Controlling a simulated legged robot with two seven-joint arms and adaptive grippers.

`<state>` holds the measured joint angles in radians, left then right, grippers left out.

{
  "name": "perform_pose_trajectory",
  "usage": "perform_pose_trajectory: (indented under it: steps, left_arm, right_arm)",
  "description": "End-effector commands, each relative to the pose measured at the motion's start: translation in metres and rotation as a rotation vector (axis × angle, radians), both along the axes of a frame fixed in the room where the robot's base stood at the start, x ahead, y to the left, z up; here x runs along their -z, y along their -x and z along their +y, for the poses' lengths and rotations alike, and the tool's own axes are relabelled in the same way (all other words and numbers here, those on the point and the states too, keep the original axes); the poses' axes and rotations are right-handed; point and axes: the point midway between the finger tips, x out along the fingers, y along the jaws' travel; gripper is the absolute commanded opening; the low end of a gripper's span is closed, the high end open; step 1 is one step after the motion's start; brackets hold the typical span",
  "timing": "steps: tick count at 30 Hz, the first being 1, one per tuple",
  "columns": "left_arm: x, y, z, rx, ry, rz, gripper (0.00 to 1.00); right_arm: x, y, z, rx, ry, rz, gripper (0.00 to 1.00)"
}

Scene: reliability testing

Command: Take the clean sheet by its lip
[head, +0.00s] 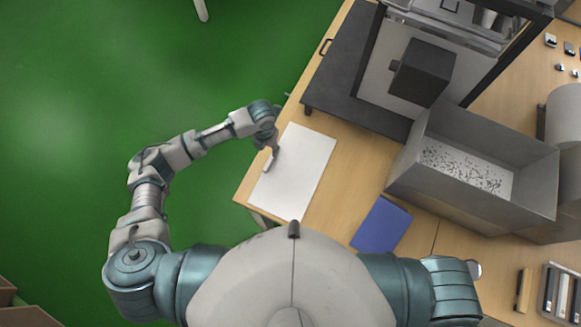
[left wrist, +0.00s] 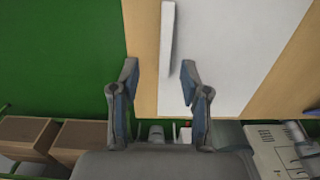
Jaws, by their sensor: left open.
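The clean sheet (head: 304,172) is white and lies flat on the wooden table near its left edge. Its lip (head: 267,162) is a narrow, light raised strip along the sheet's left side. In the left wrist view the sheet (left wrist: 238,50) fills the upper right, and the lip (left wrist: 167,38) runs upward from between the fingertips. My left gripper (head: 273,148) is over the lip's far end, partly hidden by its own wrist. In the left wrist view its two fingers (left wrist: 159,78) are apart, with nothing held. I cannot tell the height gap. My right gripper is out of view.
A blue booklet (head: 381,224) lies to the right of the sheet. A grey open box (head: 480,197) with dark specks inside and a dark machine (head: 424,72) stand farther right. Green floor (head: 70,130) lies left of the table edge.

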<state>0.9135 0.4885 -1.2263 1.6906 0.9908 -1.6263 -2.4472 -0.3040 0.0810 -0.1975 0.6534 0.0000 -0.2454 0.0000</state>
Motion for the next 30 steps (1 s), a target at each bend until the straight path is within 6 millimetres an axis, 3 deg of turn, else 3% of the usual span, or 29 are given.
perform_pose_trajectory:
  steps: [8,15,24,30]
  left_arm:
    - [0.025,0.000,-0.003,0.000,0.001,0.001,0.46]
    - [0.061,-0.002,-0.010,-0.001,0.000,0.000,0.46]
    - [0.067,-0.002,-0.009,0.000,0.000,-0.001,0.46]
    - [0.067,-0.003,-0.009,0.000,-0.001,-0.001,0.00]
  right_arm:
    - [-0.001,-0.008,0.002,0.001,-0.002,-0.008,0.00]
    - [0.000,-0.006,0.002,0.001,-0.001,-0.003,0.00]
    - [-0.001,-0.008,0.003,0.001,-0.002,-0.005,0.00]
    - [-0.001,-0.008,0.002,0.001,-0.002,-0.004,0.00]
